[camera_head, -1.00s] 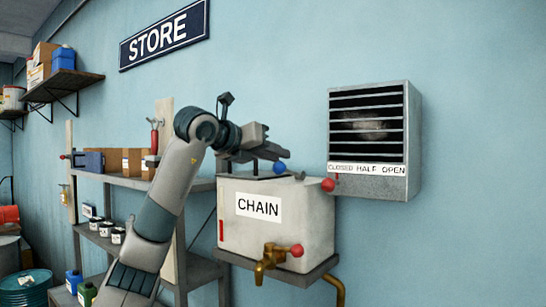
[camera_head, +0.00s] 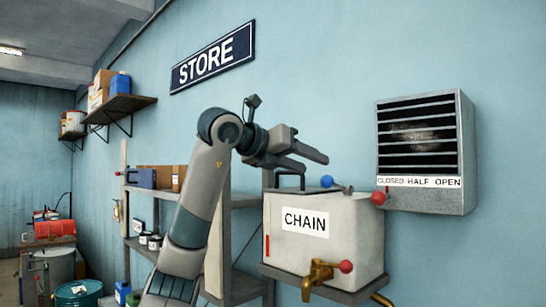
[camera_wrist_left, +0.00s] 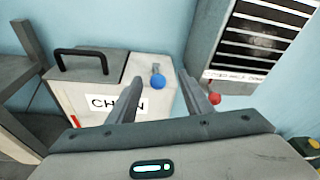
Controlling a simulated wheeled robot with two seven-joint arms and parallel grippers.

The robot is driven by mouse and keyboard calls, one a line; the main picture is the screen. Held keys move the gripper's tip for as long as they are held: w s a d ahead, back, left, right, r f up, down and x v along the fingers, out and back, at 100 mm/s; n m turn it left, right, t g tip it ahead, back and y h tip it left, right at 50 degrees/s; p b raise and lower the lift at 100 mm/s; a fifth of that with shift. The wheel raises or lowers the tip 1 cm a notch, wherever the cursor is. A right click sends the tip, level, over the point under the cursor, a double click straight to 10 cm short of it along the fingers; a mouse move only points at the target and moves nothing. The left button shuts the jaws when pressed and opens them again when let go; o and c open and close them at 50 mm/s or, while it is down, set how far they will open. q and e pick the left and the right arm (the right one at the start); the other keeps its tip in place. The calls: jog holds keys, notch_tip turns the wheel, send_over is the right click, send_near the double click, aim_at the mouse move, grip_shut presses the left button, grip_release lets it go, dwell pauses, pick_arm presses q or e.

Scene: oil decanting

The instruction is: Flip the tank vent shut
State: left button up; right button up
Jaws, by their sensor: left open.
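The grey tank (camera_head: 325,228) marked CHAIN stands on a wall bracket. The vent on its top is a short lever with a blue ball (camera_head: 327,181), which points left of its pivot in the head view. My left gripper (camera_head: 314,163) is open and empty, just above the blue ball and apart from it. In the left wrist view the blue ball (camera_wrist_left: 158,83) shows between the two spread fingers, beyond them. Whether the vent is open or shut I cannot tell. My right gripper is not in view.
A black handle (camera_wrist_left: 80,53) rises from the tank's left top. A louvred box (camera_head: 468,150) labelled CLOSED HALF OPEN hangs to the right, with a red-ball lever (camera_head: 378,198) at its lower left. A brass tap (camera_head: 317,275) sits on the tank's front. Shelving stands left.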

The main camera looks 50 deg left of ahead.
pick_arm(q)
jog(key=b+v, duration=0.2)
jog(key=v, duration=0.9)
jog(key=shift+b, duration=0.4)
jog(key=shift+r, duration=0.1)
